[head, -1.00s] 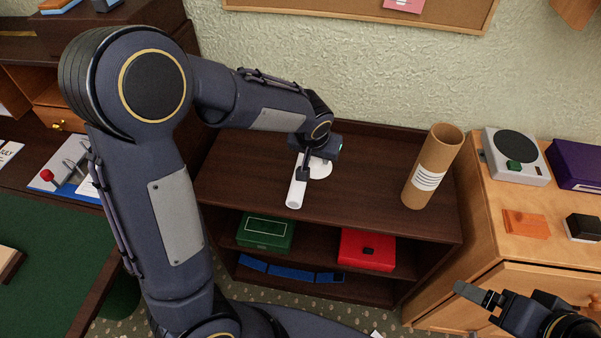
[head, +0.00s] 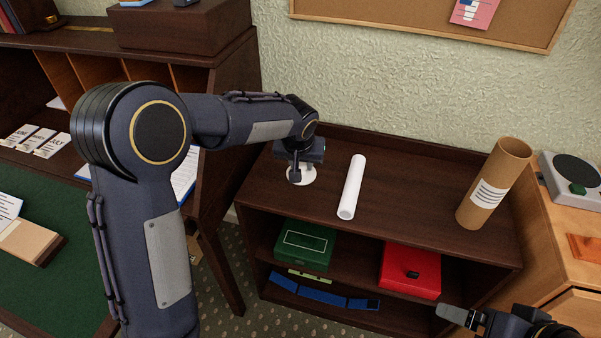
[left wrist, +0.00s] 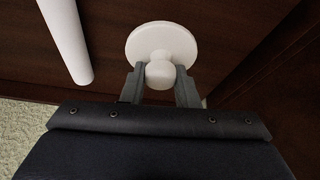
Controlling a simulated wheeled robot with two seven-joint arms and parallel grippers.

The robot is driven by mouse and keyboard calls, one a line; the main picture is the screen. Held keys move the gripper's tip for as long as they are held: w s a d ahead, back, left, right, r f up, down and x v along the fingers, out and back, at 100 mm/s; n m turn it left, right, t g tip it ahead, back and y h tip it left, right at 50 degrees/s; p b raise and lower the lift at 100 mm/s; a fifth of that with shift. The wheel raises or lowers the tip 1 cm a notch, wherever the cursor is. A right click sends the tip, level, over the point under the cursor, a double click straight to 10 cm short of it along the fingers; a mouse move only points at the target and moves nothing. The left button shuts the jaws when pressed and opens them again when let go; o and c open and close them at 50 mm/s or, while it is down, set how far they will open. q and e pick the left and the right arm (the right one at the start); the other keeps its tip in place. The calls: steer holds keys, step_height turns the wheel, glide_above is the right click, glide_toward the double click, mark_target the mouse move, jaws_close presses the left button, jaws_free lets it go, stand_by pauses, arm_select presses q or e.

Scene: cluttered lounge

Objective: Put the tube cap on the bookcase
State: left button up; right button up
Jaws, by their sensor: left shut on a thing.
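The tube cap (head: 302,176) is a white disc with a round knob; it also shows in the left wrist view (left wrist: 161,44). My left gripper (head: 294,172) is shut on the cap's knob, and its fingers sit on both sides of the knob in the left wrist view (left wrist: 161,80). The cap is over the left end of the bookcase top (head: 410,205); I cannot tell whether it touches the wood. My right gripper (head: 458,316) is at the lower right, apart from the bookcase top; its jaw opening is unclear.
A white paper roll (head: 352,187) lies on the bookcase top right of the cap. A brown cardboard tube (head: 494,184) stands at the right end. Green (head: 305,246) and red (head: 411,271) boxes sit on the shelf below. A desk (head: 40,245) is left.

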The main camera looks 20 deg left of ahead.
arm_select(q)
steer(key=w+f, duration=0.1)
steer(key=w+a+f, duration=0.1)
steer(key=f, duration=0.2)
steer(key=shift+w+a, duration=0.3)
steer(key=shift+w, duration=0.1)
step_height(320, 180, down, 3)
steer(key=shift+w+f, duration=0.1)
steer(key=shift+f+b, duration=0.15)
steer(key=shift+b, duration=0.25)
steer(key=o, duration=0.9)
steer(key=shift+o, duration=0.2)
